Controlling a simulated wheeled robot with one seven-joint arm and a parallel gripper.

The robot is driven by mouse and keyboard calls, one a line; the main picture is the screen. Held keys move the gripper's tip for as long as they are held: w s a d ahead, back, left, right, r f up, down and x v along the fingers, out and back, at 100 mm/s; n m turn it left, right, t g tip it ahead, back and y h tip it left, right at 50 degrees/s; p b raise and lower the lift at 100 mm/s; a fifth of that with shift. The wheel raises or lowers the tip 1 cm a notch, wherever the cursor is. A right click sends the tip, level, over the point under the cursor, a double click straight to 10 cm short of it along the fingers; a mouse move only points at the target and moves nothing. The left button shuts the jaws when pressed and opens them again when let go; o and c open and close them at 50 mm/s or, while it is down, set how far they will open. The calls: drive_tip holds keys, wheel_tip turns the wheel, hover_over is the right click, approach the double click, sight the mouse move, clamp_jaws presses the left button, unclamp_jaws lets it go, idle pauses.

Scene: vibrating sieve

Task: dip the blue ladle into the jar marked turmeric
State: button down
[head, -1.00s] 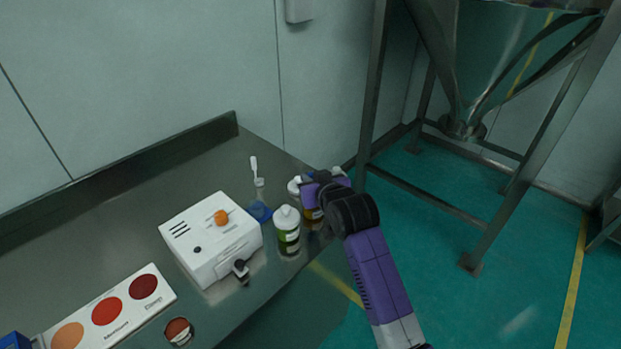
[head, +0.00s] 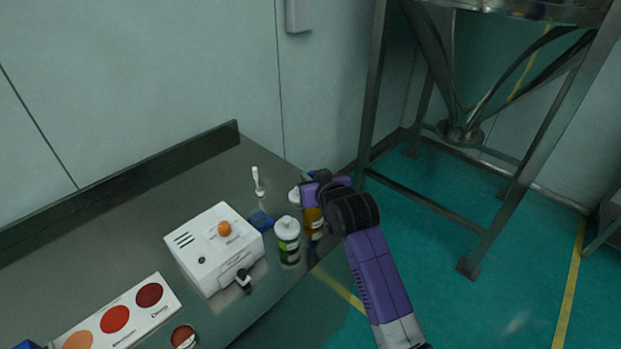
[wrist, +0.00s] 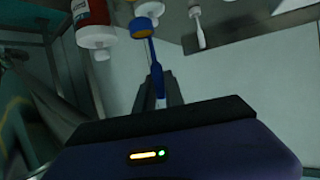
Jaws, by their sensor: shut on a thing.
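My gripper (head: 318,186) is above the right end of the metal bench, over an amber jar (head: 314,224) that it partly hides. In the wrist view my gripper (wrist: 160,98) is shut on the handle of the blue ladle (wrist: 154,58). The ladle's round blue cup (wrist: 141,27) points away from the jaws and shows close to a pale yellow and white container (wrist: 150,8) at the top edge. I cannot tell whether the cup is inside it or only in front of it. No turmeric marking is readable in either view.
A green-labelled bottle (head: 288,241) stands left of the amber jar. A white box (head: 214,250) with an orange knob is further left. A white-handled tool (head: 257,182) stands behind. A red bottle (wrist: 92,28) shows in the wrist view. The steel hopper frame (head: 470,215) is right.

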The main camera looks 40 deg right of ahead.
drive_tip(key=shift+r+p, duration=1.4)
drive_tip(key=shift+r, duration=0.4)
